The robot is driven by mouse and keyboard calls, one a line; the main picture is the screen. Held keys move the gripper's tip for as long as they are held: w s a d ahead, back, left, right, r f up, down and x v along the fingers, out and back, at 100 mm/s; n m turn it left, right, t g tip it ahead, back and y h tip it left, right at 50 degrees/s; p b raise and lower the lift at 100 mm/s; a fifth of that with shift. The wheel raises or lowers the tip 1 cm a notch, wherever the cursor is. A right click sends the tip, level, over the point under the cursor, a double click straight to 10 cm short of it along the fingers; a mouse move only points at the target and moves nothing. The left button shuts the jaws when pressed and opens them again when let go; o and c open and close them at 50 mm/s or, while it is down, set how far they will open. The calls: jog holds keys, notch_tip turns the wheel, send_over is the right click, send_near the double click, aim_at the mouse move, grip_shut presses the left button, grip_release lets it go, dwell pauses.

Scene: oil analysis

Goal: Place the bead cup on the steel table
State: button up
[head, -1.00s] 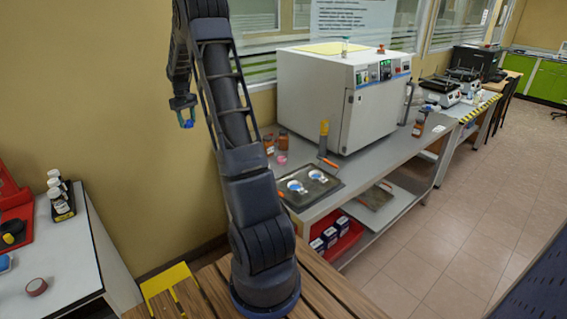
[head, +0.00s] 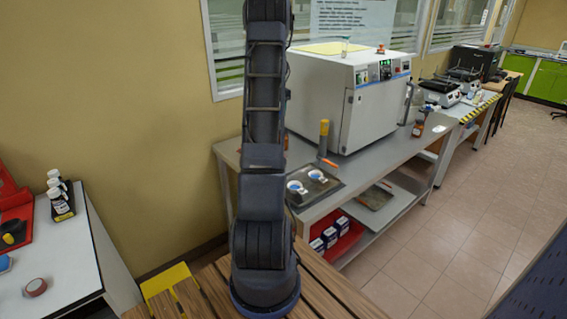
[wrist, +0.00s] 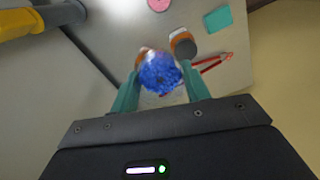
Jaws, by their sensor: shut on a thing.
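My gripper (wrist: 162,82) is shut on the bead cup (wrist: 160,73), which shows bright blue beads between the teal fingers in the wrist view. In the head view the steel table (head: 376,155) stands along the wall behind my arm. My gripper and the cup are out of sight there, as my arm rises past the top of the picture.
Amber bottles (wrist: 182,42), a pink item (wrist: 158,4), a teal square (wrist: 218,18) and red tweezers-like tool (wrist: 212,62) lie near the cup. A white oven (head: 345,95), a dark tray (head: 325,187) with white-blue dishes and a yellow-handled tool (head: 323,138) take up table space.

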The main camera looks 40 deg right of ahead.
jog(key=m, duration=0.1)
send_over(298, 156)
notch_tip(298, 156, down, 20)
jog(key=shift+f, duration=0.2)
dwell(0.3)
jog(key=shift+f, duration=0.2)
jog(key=o, duration=1)
jog(key=shift+r, duration=0.1)
